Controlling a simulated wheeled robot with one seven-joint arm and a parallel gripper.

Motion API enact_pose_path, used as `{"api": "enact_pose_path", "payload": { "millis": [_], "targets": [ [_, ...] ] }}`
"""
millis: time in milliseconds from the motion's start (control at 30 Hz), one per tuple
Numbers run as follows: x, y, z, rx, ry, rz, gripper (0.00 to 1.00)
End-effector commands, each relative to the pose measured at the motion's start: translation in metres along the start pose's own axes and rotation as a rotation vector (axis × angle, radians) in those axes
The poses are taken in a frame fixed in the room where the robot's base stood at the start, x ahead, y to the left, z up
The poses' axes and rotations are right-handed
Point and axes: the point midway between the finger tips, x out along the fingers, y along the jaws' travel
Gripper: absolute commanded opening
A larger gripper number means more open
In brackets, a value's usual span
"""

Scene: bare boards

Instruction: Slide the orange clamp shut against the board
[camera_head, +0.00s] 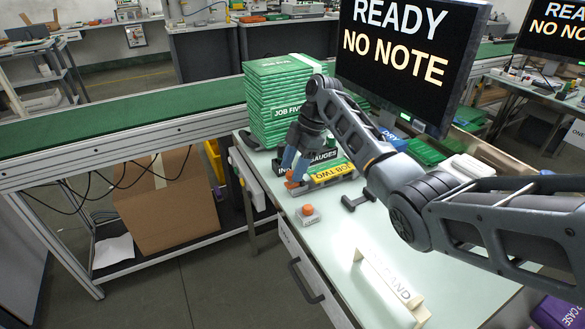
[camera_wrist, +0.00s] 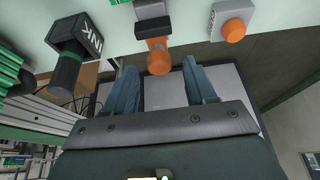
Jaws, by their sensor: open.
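The orange clamp (camera_head: 293,184) sits at the near left end of a dark fixture on the light table. In the wrist view its orange round end (camera_wrist: 158,61) shows between my fingers, with a dark block (camera_wrist: 153,26) behind it. My gripper (camera_head: 292,172) points down at the clamp; its blue fingers are apart, one on each side of the orange end in the wrist view (camera_wrist: 159,68). I cannot tell whether they touch it. A board with a yellow JOB TWO label (camera_head: 333,172) lies beside the clamp. The gap between clamp and board is hidden.
A white block with an orange button (camera_head: 308,214) stands close in front. A tall stack of green boards (camera_head: 281,100) stands behind. A dark bracket (camera_head: 358,199) and a cream bar (camera_head: 390,281) lie rightward.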

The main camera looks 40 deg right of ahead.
Motion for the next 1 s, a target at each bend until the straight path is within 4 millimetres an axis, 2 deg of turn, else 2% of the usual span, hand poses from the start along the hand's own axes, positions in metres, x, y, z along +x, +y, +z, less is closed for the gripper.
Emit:
{"api": "enact_pose_path", "payload": {
  "millis": [200, 400, 567, 1000],
  "targets": [
    [-0.036, 0.001, 0.0, -0.003, 0.0, 0.006, 0.55],
    [-0.061, 0.001, 0.0, -0.001, -0.001, 0.004, 0.55],
    [-0.069, 0.0, 0.0, 0.0, 0.0, 0.001, 0.55],
    [-0.069, 0.0, 0.0, -0.001, 0.0, 0.002, 0.55]
  ]
}}
